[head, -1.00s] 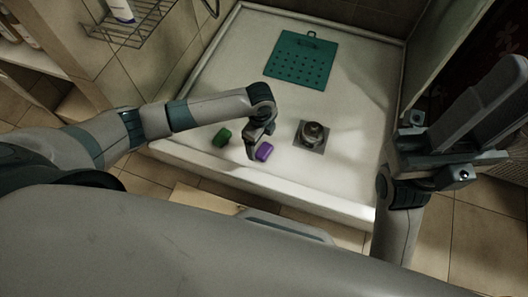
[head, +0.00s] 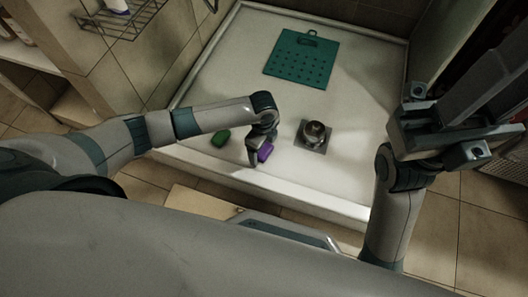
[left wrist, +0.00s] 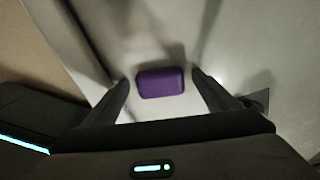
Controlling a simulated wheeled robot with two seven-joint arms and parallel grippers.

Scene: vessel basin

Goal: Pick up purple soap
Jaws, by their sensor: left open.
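The purple soap (head: 266,151) lies on the white basin floor near its front edge. It also shows in the left wrist view (left wrist: 160,82), between the two fingers and a little beyond their tips. My left gripper (head: 256,157) is open and low over the soap, with its fingers at either side of it in the wrist view (left wrist: 160,80). I cannot tell whether a finger touches the soap. My right gripper is raised at the right of the head view (head: 455,120), away from the soap; its jaw opening is unclear.
A green soap (head: 220,137) lies just left of the left gripper. A metal drain piece (head: 314,132) on a square plate is to the right. A teal perforated mat (head: 300,60) lies at the back. The basin's raised front rim (head: 290,198) is close by.

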